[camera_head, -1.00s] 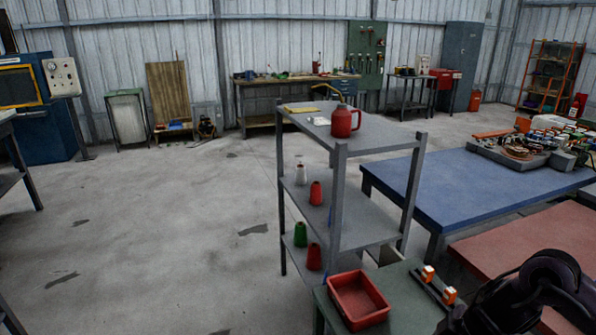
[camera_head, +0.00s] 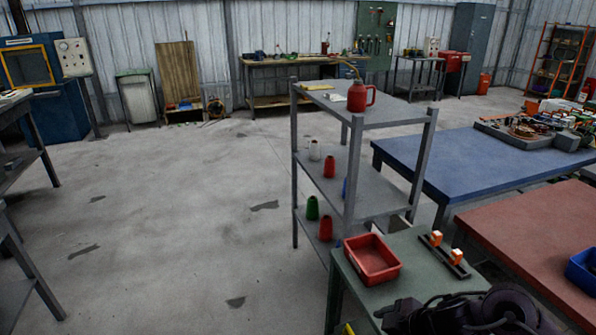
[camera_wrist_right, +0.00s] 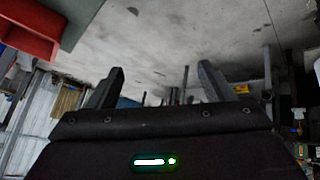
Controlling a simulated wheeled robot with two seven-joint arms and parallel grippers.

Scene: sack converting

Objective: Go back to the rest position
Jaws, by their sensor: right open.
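My right arm shows at the bottom right of the head view, dark and folded low in front of the green table (camera_head: 415,285). Its fingertips cannot be made out there. In the right wrist view my right gripper (camera_wrist_right: 160,85) has its two fingers spread apart with nothing between them. Beyond the fingers is bare concrete floor. My left gripper is not in view.
A red tray (camera_head: 371,262) and a dark bar with orange-and-white pieces (camera_head: 443,252) lie on the green table. A grey shelf (camera_head: 375,190) with cones and a red jug (camera_head: 360,96) stands behind. Blue (camera_head: 470,165) and red tables (camera_head: 540,225) stand right. Floor left is open.

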